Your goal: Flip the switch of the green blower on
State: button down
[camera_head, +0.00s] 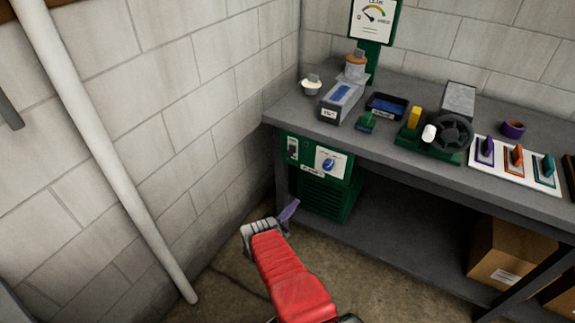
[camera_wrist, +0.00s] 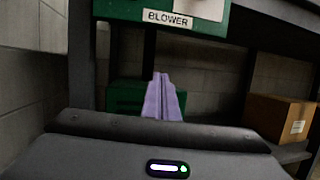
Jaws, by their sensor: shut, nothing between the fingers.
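The green blower control box (camera_head: 312,172) hangs under the front edge of the bench at its left end. A small dark switch plate (camera_head: 292,148) is on its left side; its lever position is too small to read. A blue knob (camera_head: 328,164) on a white plate is to its right. The fingers also show in the wrist view (camera_wrist: 163,97).
A vented green housing (camera_head: 322,198) sits below the box. The grey bench top (camera_head: 390,140) holds a motor with a fan wheel (camera_head: 452,130), trays and coloured levers. A cardboard box (camera_head: 505,252) is on the lower shelf. A white pipe (camera_head: 110,160) stands along the left wall.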

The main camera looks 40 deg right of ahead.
aim_at(290, 153)
jog(key=w+a+r+n+t+h, duration=0.2)
jog(key=w+a+r+t, duration=0.1)
jog(key=w+r+t, duration=0.2)
notch_tip(290, 153, up, 2)
jog(key=shift+w+a+r+n, duration=0.2)
jog(key=shift+w+n, duration=0.1)
jog(key=shift+n, duration=0.1)
jog(key=shift+d, duration=0.1)
jog(key=x, duration=1)
jog(key=shift+s+a+r, duration=0.1)
jog(key=shift+a+r, duration=0.15)
jog(key=shift+r, duration=0.35)
jog(key=shift+s+a+r, duration=0.1)
jog(key=shift+a+r, duration=0.15)
jog(key=shift+r, duration=0.35)
jog(key=shift+s+a+r, duration=0.1)
jog(key=shift+a+r, duration=0.15)
jog(key=shift+r, duration=0.35)
